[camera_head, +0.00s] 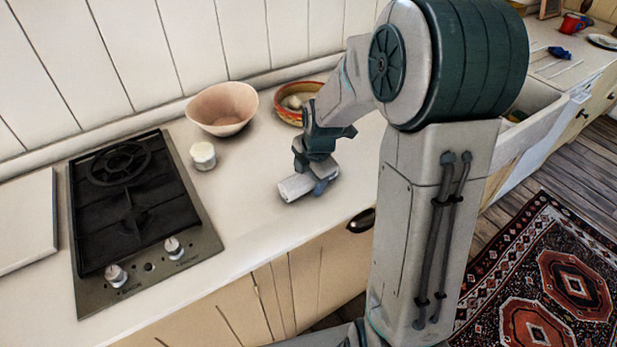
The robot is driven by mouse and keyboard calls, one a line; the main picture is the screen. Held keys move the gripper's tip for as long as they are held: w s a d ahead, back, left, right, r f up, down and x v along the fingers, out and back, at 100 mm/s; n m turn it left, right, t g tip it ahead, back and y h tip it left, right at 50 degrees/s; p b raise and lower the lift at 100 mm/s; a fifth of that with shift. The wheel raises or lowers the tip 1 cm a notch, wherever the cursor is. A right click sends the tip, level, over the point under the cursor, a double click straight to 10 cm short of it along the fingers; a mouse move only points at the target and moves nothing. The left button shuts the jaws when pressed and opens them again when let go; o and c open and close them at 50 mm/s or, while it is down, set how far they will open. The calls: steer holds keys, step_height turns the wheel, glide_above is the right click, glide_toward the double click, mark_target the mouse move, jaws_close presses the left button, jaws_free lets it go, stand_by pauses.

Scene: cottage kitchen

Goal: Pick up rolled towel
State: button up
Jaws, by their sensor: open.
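A white rolled towel (297,187) lies on the pale countertop, near its front edge and to the right of the hob. My gripper (313,180) is right at the towel, with its fingers lowered around the right part of the roll. The gripper is open. The arm comes down from the upper right, and the gripper hides part of the towel's right end. I cannot tell whether the fingers touch the towel.
A pink bowl (222,108) and a patterned bowl (293,101) stand behind the towel near the wall. A small white jar (203,156) is to the left, beside the black hob (130,205). The counter (235,215) between hob and towel is clear.

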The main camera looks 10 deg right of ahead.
steer(key=c, duration=0.8)
steer(key=shift+r, duration=0.5)
steer(key=r, duration=0.2)
steer(key=w+r, duration=0.1)
steer(key=shift+d+r+b, duration=0.25)
steer(key=shift+r+b, duration=0.1)
steer(key=shift+r, duration=0.05)
steer(key=w+d+r, duration=0.1)
steer(key=w+r, duration=0.1)
steer(key=w, duration=0.1)
steer(key=w+d+r, duration=0.2)
steer(key=w, duration=0.1)
steer(key=w+d+r, duration=0.2)
steer(key=w, duration=0.1)
steer(key=shift+w+d+r+b, duration=0.1)
steer(key=shift+w+b, duration=0.05)
steer(key=shift+b, duration=0.15)
